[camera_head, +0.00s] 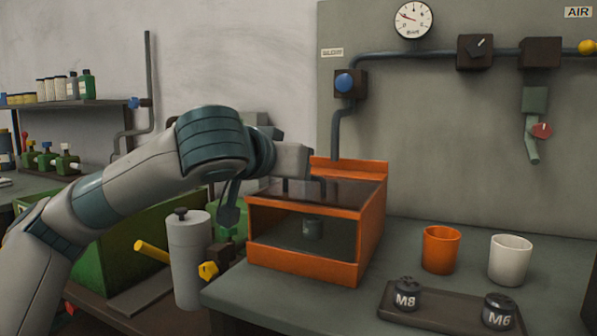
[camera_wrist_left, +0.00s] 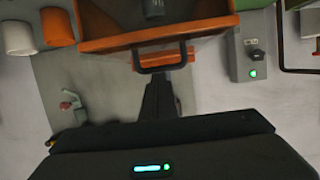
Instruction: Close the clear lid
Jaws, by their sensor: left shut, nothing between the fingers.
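The orange box (camera_head: 374,215) stands on the grey bench in the head view. A dark see-through lid (camera_head: 345,192) lies across its top and looks level; I cannot tell whether it is fully seated. In the wrist view the left gripper (camera_wrist_left: 160,92) is shut and empty, close to a black handle (camera_wrist_left: 160,68) at the orange edge (camera_wrist_left: 110,43). Contact with the handle is unclear. My right gripper is out of view.
An orange cup (camera_head: 440,249) and a white cup (camera_head: 510,259) stand right of the box. A dark tray (camera_head: 450,318) holds dies marked M8 and M6. A grey cylinder (camera_head: 188,262) and yellow handle (camera_head: 152,252) are left of it. A panel with pipes rises behind.

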